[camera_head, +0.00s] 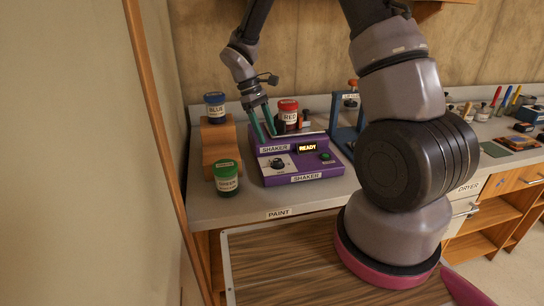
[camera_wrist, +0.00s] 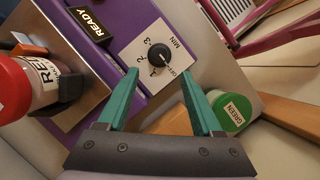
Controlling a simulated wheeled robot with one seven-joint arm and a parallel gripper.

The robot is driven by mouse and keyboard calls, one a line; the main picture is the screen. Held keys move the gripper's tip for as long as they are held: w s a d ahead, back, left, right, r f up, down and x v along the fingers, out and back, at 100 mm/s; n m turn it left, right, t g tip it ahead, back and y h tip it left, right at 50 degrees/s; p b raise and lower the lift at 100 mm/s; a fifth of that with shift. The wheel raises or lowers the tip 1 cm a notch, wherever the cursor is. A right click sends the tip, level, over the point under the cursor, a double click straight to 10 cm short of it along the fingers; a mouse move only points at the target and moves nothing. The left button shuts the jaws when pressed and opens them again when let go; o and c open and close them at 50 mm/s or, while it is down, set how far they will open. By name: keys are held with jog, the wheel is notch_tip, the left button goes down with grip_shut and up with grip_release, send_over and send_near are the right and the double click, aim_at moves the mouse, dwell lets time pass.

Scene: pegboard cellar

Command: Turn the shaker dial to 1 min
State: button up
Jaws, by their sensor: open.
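The purple shaker (camera_head: 302,172) stands on the counter, its lit display reading READY. Its black dial (camera_head: 277,164) is on a pale plate on the front left; it also shows in the wrist view (camera_wrist: 158,56). The plate is marked OFF, 1, 2, 3 and MIN. A pale mark shows on the knob, but I cannot tell its exact setting. My gripper (camera_head: 267,137) is open and empty, above and behind the dial in the head view. In the wrist view my gripper (camera_wrist: 159,72) has its teal fingertips on either side, just short of the dial; contact does not show.
A red-lidded RED jar (camera_head: 288,117) sits on the shaker. A green jar (camera_head: 227,177) stands close to the shaker's left, and a blue jar (camera_head: 215,107) on a wooden step (camera_head: 221,143). A blue frame (camera_head: 345,122) stands right. A green button (camera_head: 326,156) is beside the display.

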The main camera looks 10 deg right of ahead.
aim_at(277, 160)
jog(key=x, duration=0.8)
jog(key=shift+d+f, duration=0.1)
grip_shut()
